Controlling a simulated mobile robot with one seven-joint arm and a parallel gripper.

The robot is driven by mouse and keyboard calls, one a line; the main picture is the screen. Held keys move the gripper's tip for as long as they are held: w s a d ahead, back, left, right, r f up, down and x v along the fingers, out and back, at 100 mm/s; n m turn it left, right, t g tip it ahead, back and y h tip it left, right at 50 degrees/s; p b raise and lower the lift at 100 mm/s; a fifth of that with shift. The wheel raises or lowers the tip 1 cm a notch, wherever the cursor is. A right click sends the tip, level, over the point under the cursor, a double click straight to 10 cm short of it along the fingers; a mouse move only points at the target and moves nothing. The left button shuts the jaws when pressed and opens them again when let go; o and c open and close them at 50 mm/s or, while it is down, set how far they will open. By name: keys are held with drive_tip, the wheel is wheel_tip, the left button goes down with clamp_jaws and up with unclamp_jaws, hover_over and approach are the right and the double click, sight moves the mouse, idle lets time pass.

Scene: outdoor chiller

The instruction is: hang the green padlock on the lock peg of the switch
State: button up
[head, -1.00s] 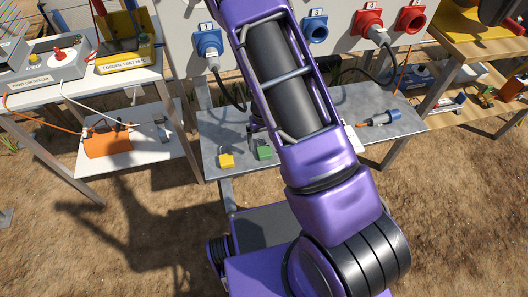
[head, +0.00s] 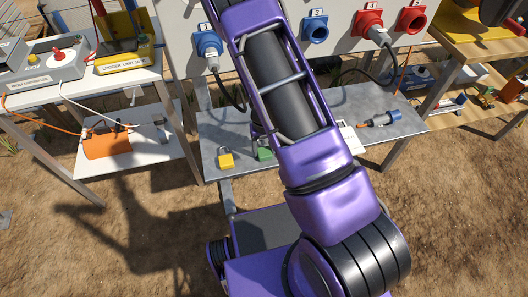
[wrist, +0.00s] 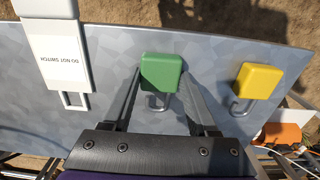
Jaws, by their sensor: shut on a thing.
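The green padlock (wrist: 161,68) lies on the grey metal shelf in the wrist view, its shackle toward my gripper. My gripper (wrist: 162,82) is shut on it, with one dark finger along each side of the green body. In the head view the padlock (head: 264,154) shows only partly, and my own arm hides most of the gripper. It still appears at shelf level. I cannot make out the switch's lock peg in either view.
A yellow padlock (wrist: 259,80) lies to the right of the green one in the wrist view. A white "DO NOT SWITCH" tag (wrist: 60,50) lies to the left.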

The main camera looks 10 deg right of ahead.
sight(264, 150)
drive_tip(key=shift+r, duration=0.1)
clamp_jaws()
wheel_tip(264, 150, up, 10)
drive_tip(key=p, duration=0.2)
drive_tip(key=o, duration=0.7)
unclamp_jaws()
clamp_jaws()
